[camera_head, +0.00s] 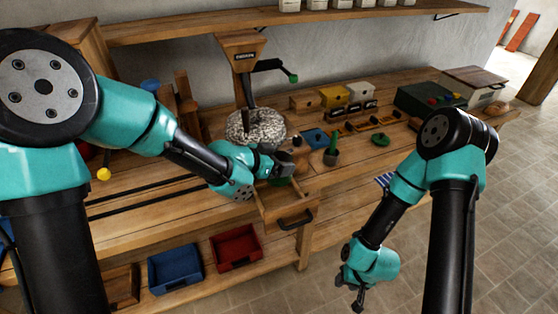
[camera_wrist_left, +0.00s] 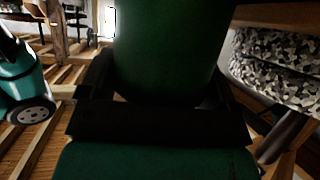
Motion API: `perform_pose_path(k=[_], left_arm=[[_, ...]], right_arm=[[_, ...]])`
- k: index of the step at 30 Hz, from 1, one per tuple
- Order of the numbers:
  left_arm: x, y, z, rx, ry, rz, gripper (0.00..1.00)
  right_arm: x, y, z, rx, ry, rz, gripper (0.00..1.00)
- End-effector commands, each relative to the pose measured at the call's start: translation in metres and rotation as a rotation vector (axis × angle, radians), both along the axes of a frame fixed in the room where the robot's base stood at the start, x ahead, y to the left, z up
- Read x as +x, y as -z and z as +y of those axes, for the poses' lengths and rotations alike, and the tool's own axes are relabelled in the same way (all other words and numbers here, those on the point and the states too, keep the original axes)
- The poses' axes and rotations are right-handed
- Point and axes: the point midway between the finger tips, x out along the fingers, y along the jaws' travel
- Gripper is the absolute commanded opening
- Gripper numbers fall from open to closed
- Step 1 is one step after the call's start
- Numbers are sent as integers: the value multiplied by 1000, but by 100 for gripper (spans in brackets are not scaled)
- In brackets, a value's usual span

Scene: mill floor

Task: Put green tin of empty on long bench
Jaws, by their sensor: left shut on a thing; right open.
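My left gripper (camera_head: 285,167) is shut on the green tin (camera_wrist_left: 170,45). The tin fills the middle of the left wrist view, between the dark fingers. In the head view only a bit of green (camera_head: 280,181) shows under the gripper, above an open drawer (camera_head: 290,214); the rest is hidden. I cannot tell if it touches the drawer. The long bench (camera_head: 140,214) is wooden and runs along the wall. My right gripper (camera_head: 350,294) is open and empty, low over the tiled floor, right of the bench.
A grey-and-black patterned round thing (camera_head: 255,127) lies under a wooden mill (camera_head: 240,50). A small green plant (camera_head: 332,150), a green disc (camera_head: 380,139) and a dark green box (camera_head: 415,97) stand to the right. Blue (camera_head: 175,269) and red (camera_head: 236,248) bins sit below.

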Motion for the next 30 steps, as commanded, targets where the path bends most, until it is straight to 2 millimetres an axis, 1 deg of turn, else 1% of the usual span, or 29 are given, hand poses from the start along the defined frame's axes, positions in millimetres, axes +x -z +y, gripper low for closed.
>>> perform_pose_path(k=[4, 8, 11, 18, 23, 30], left_arm=[[2, -2, 3, 0, -14, -2, 53], [11, -10, 17, -3, -72, -3, 53], [18, -17, 33, -3, -138, -3, 53], [33, -37, 81, -4, -333, -3, 53], [37, -47, 110, -4, -453, -3, 53], [35, -58, 150, -3, -621, -2, 53]], right_arm=[[0, 0, 0, 0, 0, 0, 43], [0, 0, 0, 0, 0, 0, 43], [0, 0, 0, 0, 0, 0, 43], [0, 0, 0, 0, 0, 0, 43], [0, 0, 0, 0, 0, 0, 43], [0, 0, 0, 0, 0, 0, 43]])
